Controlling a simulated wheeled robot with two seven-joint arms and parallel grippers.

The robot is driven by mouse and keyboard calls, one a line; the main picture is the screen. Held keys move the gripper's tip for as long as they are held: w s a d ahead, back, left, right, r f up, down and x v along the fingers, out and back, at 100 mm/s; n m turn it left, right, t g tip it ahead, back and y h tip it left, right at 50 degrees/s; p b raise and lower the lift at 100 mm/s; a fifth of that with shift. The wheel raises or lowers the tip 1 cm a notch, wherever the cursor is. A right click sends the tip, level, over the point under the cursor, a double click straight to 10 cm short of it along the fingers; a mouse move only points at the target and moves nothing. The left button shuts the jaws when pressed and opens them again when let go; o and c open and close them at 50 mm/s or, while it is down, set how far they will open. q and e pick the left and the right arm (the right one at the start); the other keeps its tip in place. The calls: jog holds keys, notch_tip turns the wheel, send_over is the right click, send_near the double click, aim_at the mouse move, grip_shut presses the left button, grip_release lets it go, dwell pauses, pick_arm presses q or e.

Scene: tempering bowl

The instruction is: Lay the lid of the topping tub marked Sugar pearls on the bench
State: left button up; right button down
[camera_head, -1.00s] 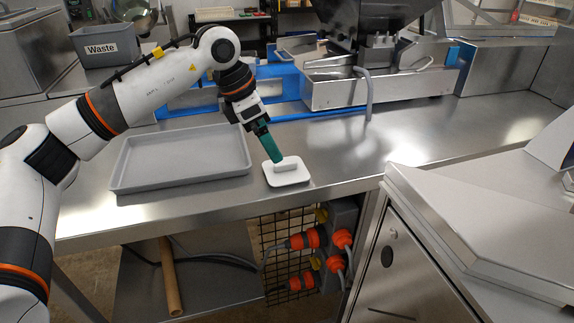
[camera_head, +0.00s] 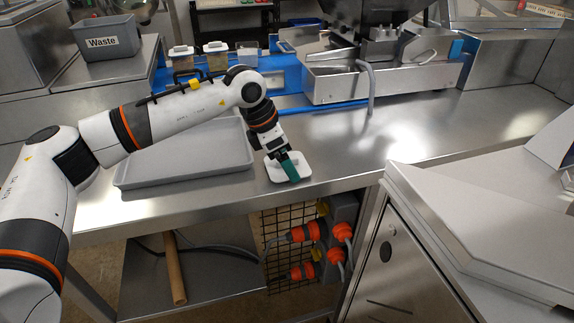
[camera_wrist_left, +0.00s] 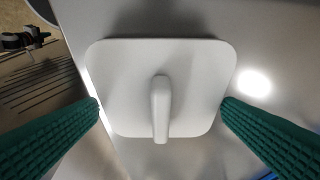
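A white square lid with rounded corners (camera_head: 303,160) lies on the steel bench (camera_head: 340,150), right of the grey tray. In the left wrist view the lid (camera_wrist_left: 120,70) is flat with its bar handle (camera_wrist_left: 160,108) facing up. My left gripper (camera_head: 290,168) is just over the lid. Its green fingers stand wide apart on either side of the handle, with clear gaps, and hold nothing. Tubs (camera_head: 183,60) (camera_head: 217,58) (camera_head: 247,55) stand at the back of the bench; their markings are too small to read. My right gripper is out of view.
A shallow grey tray (camera_head: 185,175) lies left of the lid, partly behind my arm. A steel machine (camera_head: 385,75) with a hose stands at the back. A Waste bin (camera_head: 107,42) is at the back left. The bench right of the lid is clear.

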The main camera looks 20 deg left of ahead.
pick_arm(q)
jog(key=c, duration=0.5)
jog(key=shift+c, duration=0.4)
